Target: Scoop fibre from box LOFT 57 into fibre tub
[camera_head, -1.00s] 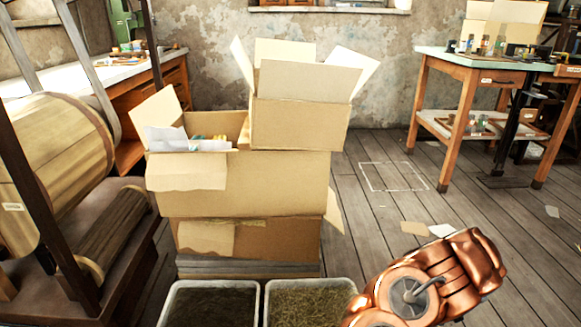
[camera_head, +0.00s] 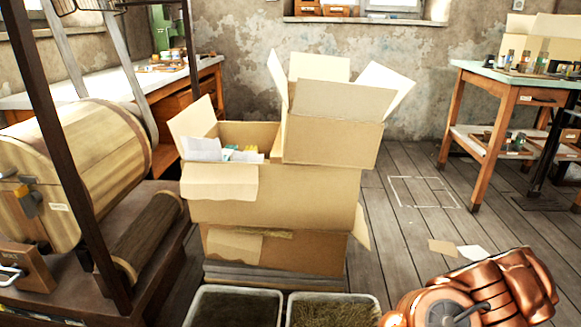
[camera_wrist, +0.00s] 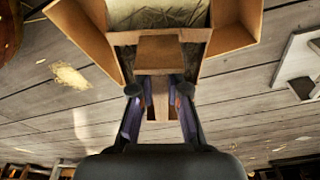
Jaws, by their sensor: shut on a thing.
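My gripper (camera_wrist: 158,100) is shut on the handle of a brown wooden tool that looks like a scoop (camera_wrist: 160,55) in the wrist view. Just beyond the tool is an open brown box (camera_wrist: 236,28) with flaps spread and pale, wrinkled contents (camera_wrist: 150,14). I cannot tell whether the tool touches these contents, and no LOFT 57 label is readable. In the head view, two pale-rimmed tubs stand at the bottom edge, one with dark fill (camera_head: 235,308), one with greenish-brown fibre (camera_head: 332,311). My gripper is outside the head view.
Stacked open cardboard boxes (camera_head: 275,195) stand behind the tubs. A wooden drum machine (camera_head: 80,165) is at left. A workbench (camera_head: 510,85) stands at right. Scraps lie on the plank floor (camera_head: 405,235), which is otherwise fairly clear right of the boxes.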

